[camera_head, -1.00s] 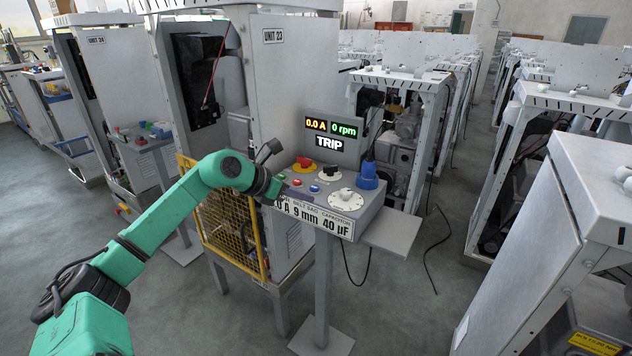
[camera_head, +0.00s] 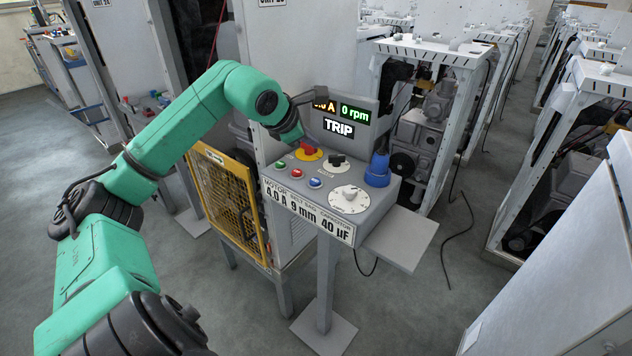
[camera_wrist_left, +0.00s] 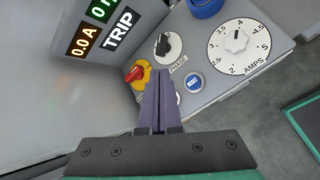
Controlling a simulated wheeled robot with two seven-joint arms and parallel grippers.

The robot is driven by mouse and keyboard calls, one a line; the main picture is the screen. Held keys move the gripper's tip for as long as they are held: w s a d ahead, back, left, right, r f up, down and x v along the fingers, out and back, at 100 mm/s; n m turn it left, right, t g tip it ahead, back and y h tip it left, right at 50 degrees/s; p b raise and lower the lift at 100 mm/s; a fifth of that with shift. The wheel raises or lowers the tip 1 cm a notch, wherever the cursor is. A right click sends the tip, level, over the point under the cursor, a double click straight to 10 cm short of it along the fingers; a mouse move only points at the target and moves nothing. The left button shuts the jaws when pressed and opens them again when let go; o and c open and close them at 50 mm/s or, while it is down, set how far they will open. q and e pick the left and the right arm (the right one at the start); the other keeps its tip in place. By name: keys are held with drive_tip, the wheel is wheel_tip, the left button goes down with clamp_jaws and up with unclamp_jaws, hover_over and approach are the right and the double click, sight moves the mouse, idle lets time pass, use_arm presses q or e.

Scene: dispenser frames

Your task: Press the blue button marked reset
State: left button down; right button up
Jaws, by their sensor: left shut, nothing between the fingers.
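The blue reset button (camera_head: 315,183) is on the sloped top of the grey control box (camera_head: 378,208), right of a red button (camera_head: 296,174). In the left wrist view the blue button (camera_wrist_left: 194,82), lettered RESET, lies just right of the fingers. My left gripper (camera_head: 298,138) is over the back left part of the box, near the red-and-yellow switch. Its fingers (camera_wrist_left: 160,73) are shut and empty, pointing over the panel, and partly hide a button beneath. I cannot tell their exact height. My right gripper is not in view.
The box also carries a green button (camera_head: 281,164), a red-and-yellow switch (camera_head: 309,152), a black phase knob (camera_head: 337,160), a white amps dial (camera_head: 350,198) and a blue socket (camera_head: 378,172). A display (camera_head: 338,127) reads TRIP. A yellow mesh guard (camera_head: 222,195) stands left.

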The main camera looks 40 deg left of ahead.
sight(311, 182)
use_arm(q)
wheel_tip(311, 182, down, 3)
drive_tip(key=shift+w+f+b, duration=0.1)
drive_tip(key=shift+b, duration=0.85)
wheel_tip(311, 182, down, 4)
drive_tip(key=b, duration=0.4)
drive_tip(key=shift+f, duration=0.25)
drive_tip(key=shift+f+b, duration=0.25)
drive_tip(key=shift+b, duration=0.15)
drive_tip(key=shift+r, duration=0.1)
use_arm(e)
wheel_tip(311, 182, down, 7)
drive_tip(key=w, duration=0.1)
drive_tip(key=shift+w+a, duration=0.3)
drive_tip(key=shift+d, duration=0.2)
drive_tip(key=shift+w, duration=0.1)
use_arm(q)
drive_tip(key=shift+f+b, duration=0.4)
drive_tip(key=shift+b, duration=0.15)
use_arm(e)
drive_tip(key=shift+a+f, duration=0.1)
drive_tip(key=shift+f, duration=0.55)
